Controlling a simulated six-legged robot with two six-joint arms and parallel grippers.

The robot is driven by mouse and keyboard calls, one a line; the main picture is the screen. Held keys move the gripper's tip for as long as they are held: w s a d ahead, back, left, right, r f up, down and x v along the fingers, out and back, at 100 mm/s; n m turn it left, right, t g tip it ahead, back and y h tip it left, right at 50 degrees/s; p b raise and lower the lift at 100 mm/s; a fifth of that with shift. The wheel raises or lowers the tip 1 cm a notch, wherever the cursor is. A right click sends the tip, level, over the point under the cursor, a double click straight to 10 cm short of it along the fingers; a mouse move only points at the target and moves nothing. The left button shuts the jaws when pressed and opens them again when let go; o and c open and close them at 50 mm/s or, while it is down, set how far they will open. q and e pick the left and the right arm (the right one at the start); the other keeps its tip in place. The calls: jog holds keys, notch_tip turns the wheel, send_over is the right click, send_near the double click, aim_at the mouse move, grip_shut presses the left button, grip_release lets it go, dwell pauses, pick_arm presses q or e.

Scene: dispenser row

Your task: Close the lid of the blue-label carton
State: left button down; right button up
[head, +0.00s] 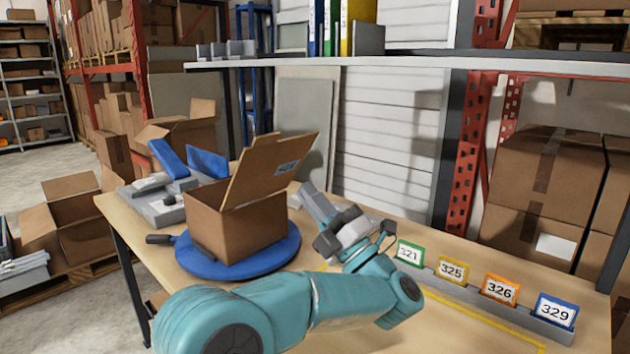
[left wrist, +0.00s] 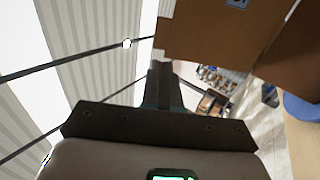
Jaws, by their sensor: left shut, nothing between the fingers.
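The brown carton (head: 240,232) with its lid (head: 268,172) raised and tilted back sits on a blue round turntable (head: 285,250) on the table. A small blue label (head: 287,167) is on the lid. In the left wrist view the brown lid panel (left wrist: 210,35) fills the upper right, with part of the blue label (left wrist: 237,3) at the top edge. My left gripper (head: 308,190) is shut and empty, just right of the carton and its lid; a gap shows between them. Its closed fingers also show in the left wrist view (left wrist: 162,72). My right gripper is not in view.
A black handle (head: 160,239) sticks out left of the turntable. A grey device with blue panels (head: 170,195) stands behind left. Numbered cards (head: 451,271) stand in a rail at the right. A shelf (head: 400,68) runs above the table's back.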

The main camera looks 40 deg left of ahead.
aim_at(265, 140)
pick_arm(q)
jog(key=p+x, duration=0.7)
jog(key=x, duration=0.3)
jog(key=shift+s+a+r, duration=0.1)
jog(key=shift+s+a, duration=0.05)
jog(key=shift+a+r+p, duration=0.25)
jog(key=shift+a+p, duration=0.1)
jog(key=shift+a, duration=0.1)
